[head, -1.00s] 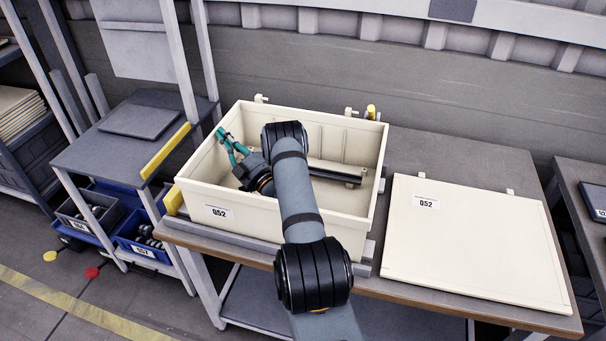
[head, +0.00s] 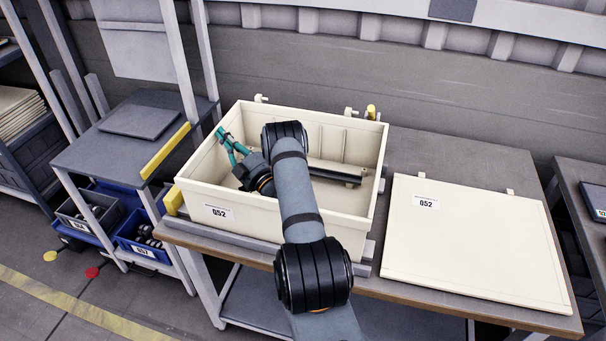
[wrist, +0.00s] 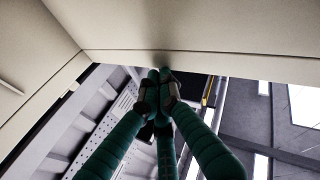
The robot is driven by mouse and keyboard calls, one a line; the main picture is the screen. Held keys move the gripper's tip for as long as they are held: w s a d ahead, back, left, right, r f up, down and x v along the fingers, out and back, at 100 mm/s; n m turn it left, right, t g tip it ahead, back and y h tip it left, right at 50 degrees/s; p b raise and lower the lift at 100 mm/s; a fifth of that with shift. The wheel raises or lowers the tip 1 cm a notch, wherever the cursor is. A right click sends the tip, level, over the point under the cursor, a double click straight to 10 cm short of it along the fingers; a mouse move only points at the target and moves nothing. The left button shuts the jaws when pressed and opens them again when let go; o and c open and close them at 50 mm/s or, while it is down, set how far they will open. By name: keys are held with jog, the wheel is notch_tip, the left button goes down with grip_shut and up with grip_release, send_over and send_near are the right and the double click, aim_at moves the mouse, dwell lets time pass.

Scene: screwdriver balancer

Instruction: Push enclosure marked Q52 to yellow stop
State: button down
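The enclosure (head: 260,215) is an open cream box labelled Q52, upright on rails on the bench. My gripper (head: 226,141), with teal fingers, reaches inside it near its left wall. In the wrist view the fingers of my gripper (wrist: 158,82) are drawn together at the tips with nothing seen between them. The tips are at or close to a cream wall (wrist: 190,35); contact is unclear. A yellow block (head: 174,200) is at the box's front left corner, looking close to or against it. Another yellow piece (head: 371,111) stands behind its right rear corner.
A cream panel (head: 475,245) labelled Q52 lies on the bench (head: 430,150) at right. A side table at left has a yellow edge bar (head: 165,150) and a grey plate (head: 142,121). Bins (head: 140,240) stand below. A dark bar (head: 335,174) lies inside the enclosure.

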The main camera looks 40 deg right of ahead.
jog(key=shift+w+a, duration=0.15)
jog(key=shift+a, duration=0.15)
jog(key=shift+w+a, duration=0.55)
jog(key=shift+w, duration=0.3)
jog(key=shift+w+a, duration=0.5)
jog(key=shift+w, duration=0.35)
notch_tip(320, 180, up, 15)
jog(key=p, duration=1.3)
send_over(213, 138)
jog(key=w, duration=0.2)
jog(key=shift+s, duration=0.1)
jog(key=shift+d+f, duration=0.1)
notch_tip(213, 138, down, 12)
jog(key=b, duration=1.1)
jog(key=shift+f, duration=0.15)
